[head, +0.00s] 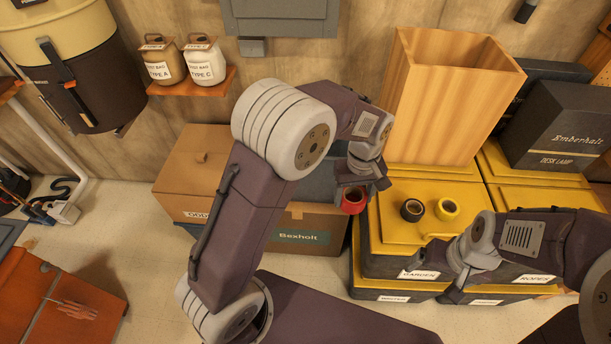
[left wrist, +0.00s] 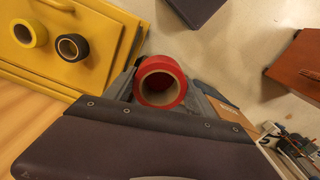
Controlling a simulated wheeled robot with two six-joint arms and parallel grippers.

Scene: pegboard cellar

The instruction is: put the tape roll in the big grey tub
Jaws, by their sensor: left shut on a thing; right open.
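My left gripper (head: 353,190) is shut on a red tape roll (head: 354,208). It holds the roll in the air in front of the yellow crates' left edge. In the left wrist view the red roll (left wrist: 162,62) sits between the fingers, its tan core facing the camera. A grey surface (head: 320,176) behind my left arm may be the grey tub; the arm hides much of it, so I cannot tell its size or inside. My right gripper (head: 447,275) is open and empty, low in front of the yellow crates.
A black roll (head: 411,210) and a yellow roll (head: 447,208) lie on a yellow crate (head: 390,236). A tall wooden box (head: 440,105) and a dark desk lamp box (head: 560,130) stand behind. Cardboard boxes (head: 200,175) stand left of the crates. Floor (head: 110,235) is clear at left.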

